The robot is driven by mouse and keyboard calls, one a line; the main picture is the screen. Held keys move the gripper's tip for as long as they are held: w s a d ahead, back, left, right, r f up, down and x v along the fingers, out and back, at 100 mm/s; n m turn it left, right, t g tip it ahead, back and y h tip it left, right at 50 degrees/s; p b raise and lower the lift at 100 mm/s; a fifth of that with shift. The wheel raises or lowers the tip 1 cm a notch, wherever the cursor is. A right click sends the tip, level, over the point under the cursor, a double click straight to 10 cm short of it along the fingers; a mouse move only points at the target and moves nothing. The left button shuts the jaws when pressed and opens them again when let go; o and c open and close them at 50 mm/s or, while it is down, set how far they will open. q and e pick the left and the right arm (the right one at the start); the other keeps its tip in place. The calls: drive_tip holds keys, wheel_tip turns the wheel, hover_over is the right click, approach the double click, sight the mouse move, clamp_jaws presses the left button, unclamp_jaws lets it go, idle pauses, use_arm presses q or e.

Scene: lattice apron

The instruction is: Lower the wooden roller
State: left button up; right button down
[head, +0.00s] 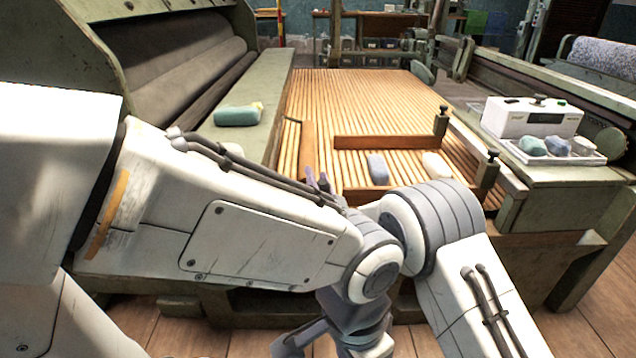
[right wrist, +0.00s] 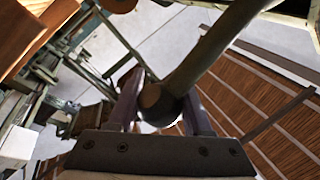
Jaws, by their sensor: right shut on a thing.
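The wooden roller (head: 308,148) shows as a short brown bar near the left edge of the slatted wooden apron (head: 365,95). My right gripper (head: 318,182) is at its near end, with only the purple-grey fingertips showing above my left arm. In the right wrist view the fingers (right wrist: 165,105) are shut around a dark bar with a rounded brown end (right wrist: 150,96), which looks like the roller's handle part.
Wooden rails (head: 390,142) with metal posts frame the apron's front right. A blue-grey block (head: 377,169) and a pale block (head: 436,165) lie there. A teal block (head: 238,115) lies on the left ledge. A white box (head: 530,117) and a tray (head: 590,158) of blocks stand right.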

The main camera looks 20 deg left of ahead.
drive_tip(key=shift+s+a+f, duration=0.1)
drive_tip(key=shift+s+f, duration=0.2)
drive_tip(key=shift+s, duration=0.05)
drive_tip(key=shift+c, duration=1.6)
unclamp_jaws()
drive_tip(key=shift+w+r, duration=0.1)
drive_tip(key=shift+s+d, duration=0.25)
drive_tip(key=shift+d, duration=0.15)
drive_tip(key=p+v, duration=0.2)
drive_tip(key=v, duration=0.7)
drive_tip(key=shift+s+d+f, duration=0.15)
drive_tip(key=shift+s+f, duration=0.15)
